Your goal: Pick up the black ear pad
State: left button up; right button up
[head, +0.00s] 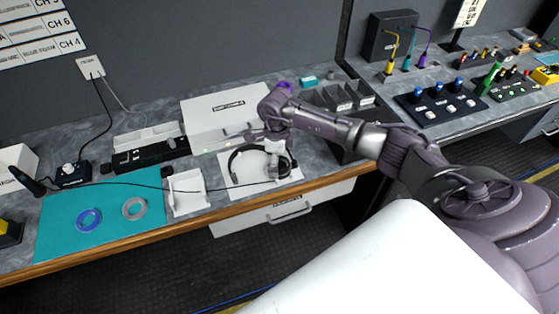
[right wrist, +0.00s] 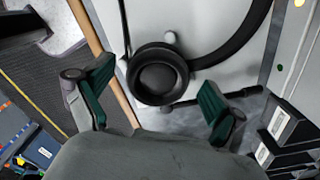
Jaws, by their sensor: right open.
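The black ear pad (right wrist: 158,76) is a round, cupped piece on the headset in the right wrist view. The headset's dark curved band (head: 236,160) lies on a white mat (head: 245,181) on the counter in the head view. My right gripper (head: 279,164) is over the headset's right side and hides much of that side. In the right wrist view my right gripper (right wrist: 154,80) is open, with its green-padded fingers on either side of the ear pad and apart from it. My left gripper is not in view.
A white box (head: 215,120) stands behind the headset, with dark bins (head: 335,97) to its right. A white stand (head: 187,192) is left of the mat. A teal mat (head: 108,215) holds a blue ring (head: 88,220) and a grey ring (head: 134,208). A thin cable crosses the counter.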

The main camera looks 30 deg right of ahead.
jog(key=c, duration=0.9)
jog(key=shift+r, duration=0.1)
